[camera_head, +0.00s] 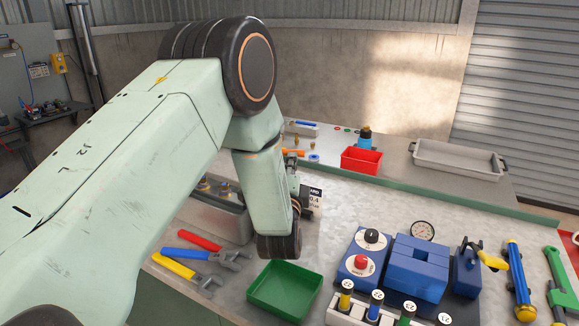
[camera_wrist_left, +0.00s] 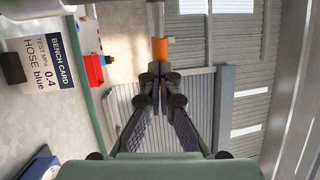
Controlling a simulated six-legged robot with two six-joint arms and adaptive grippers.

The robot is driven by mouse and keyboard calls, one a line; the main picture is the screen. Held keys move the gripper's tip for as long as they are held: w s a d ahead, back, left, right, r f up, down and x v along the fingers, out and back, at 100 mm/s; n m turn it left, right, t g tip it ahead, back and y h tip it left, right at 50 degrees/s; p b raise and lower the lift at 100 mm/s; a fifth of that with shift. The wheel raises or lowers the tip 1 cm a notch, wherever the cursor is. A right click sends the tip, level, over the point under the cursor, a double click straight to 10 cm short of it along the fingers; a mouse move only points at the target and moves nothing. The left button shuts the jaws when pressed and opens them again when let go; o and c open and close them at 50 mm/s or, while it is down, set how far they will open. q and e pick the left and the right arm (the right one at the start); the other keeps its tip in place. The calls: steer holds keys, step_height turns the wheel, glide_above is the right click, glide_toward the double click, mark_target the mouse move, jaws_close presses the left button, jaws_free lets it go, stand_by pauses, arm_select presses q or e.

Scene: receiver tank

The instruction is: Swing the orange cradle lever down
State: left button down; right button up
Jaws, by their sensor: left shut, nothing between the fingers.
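The orange cradle lever shows in the left wrist view as an orange sleeve (camera_wrist_left: 160,50) on a grey metal rod, right in front of my fingertips. In the head view an orange piece (camera_head: 293,153) shows just past my left forearm, partly hidden by it. My left gripper (camera_wrist_left: 160,78) is shut with nothing between its fingers, and its tips point at the orange sleeve. I cannot tell whether they touch it. In the head view my left gripper is mostly hidden behind my own arm. My right gripper is not in view.
A bench card (camera_wrist_left: 48,62) stands beside the gripper. A red bin (camera_head: 361,160) and a grey tray (camera_head: 457,159) stand at the back. The table middle is clear.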

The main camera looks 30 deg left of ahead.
arm_select(q)
steer(key=w+n+y, duration=0.1)
steer(key=w+a+n+g+y, duration=0.1)
steer(key=w+y, duration=0.1)
steer(key=shift+w+g+b, duration=0.2)
steer(key=shift+g+b, duration=0.1)
steer(key=shift+b, duration=0.1)
steer(key=shift+w+d, duration=0.1)
steer(key=shift+w, duration=0.15)
steer(key=shift+f, duration=0.1)
stand_by(0.7)
